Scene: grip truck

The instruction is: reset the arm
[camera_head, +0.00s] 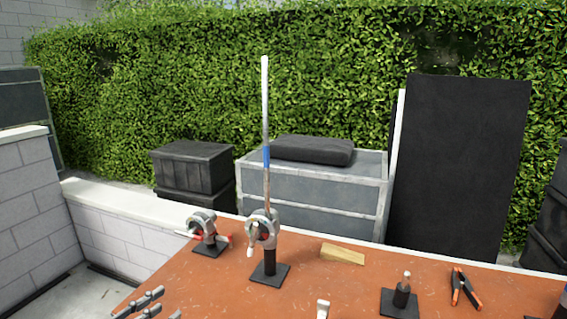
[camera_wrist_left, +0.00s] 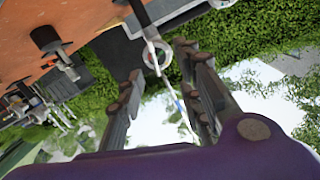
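My left gripper (camera_head: 147,303) shows at the bottom left of the head view, low over the near left part of the orange table. In the left wrist view its two fingers (camera_wrist_left: 160,95) stand apart with nothing between them touching. A long thin rod (camera_head: 265,110), white with a blue band, stands nearly upright in a grey clamp head (camera_head: 262,230) on a black base. The rod shows beyond the fingers in the left wrist view (camera_wrist_left: 180,105).
The orange table (camera_head: 215,290) also holds a second clamp head (camera_head: 203,224) with red handles, a wooden wedge (camera_head: 342,255), a black stand with a pin (camera_head: 402,296) and a spring clamp (camera_head: 465,289). Behind are black crates (camera_head: 192,168), a grey cart (camera_head: 310,190) and a black panel (camera_head: 458,165).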

